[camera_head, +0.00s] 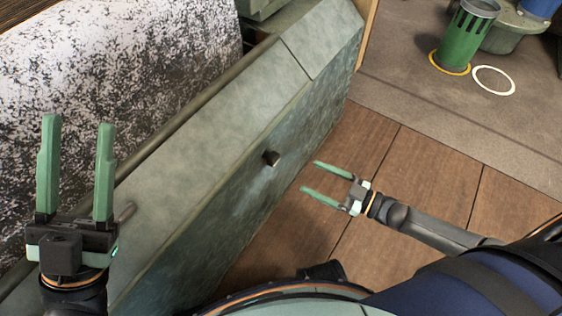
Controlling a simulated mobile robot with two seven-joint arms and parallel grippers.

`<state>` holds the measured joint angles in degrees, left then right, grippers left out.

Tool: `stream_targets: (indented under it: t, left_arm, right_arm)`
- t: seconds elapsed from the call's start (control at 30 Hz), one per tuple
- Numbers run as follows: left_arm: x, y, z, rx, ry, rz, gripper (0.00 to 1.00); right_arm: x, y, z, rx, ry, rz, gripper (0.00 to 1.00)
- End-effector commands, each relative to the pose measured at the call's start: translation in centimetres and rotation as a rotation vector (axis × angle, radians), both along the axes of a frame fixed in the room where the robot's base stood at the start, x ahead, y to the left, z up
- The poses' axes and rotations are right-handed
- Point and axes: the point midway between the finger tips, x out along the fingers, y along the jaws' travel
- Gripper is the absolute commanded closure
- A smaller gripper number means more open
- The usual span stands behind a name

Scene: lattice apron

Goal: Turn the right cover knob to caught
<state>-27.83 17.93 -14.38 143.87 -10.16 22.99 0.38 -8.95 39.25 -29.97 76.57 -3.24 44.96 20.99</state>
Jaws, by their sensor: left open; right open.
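A black-and-white speckled surface (110,70) lies behind the cover. A green slotted cup (463,40) stands on a yellow ring at the upper right, beside an empty white ring (478,80).

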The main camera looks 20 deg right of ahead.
Motion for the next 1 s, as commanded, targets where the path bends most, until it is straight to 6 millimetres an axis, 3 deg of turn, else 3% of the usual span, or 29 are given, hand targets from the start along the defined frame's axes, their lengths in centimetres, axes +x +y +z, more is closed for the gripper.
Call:
stream_targets:
  t: [0.3,0.5,0.93,1.0]
  left_arm:
    - [0.1,-0.2,-2.4,0.015,0.007,0.006,0.50]
    - [0.2,-0.4,-3.2,0.024,0.010,0.011,0.50]
    - [0.2,-0.4,-3.4,0.028,0.012,0.012,0.50]
    - [0.2,-0.4,-3.4,0.028,0.012,0.012,0.50]
  right_arm:
    - [4.9,4.6,-0.2,0.003,-0.004,0.001,0.18]
    - [6.9,6.5,-0.1,0.002,-0.002,-0.001,0.18]
    - [7.6,7.1,0.0,0.001,0.001,-0.001,0.18]
    - [7.6,7.1,0.0,0.001,0.001,-0.001,0.26]
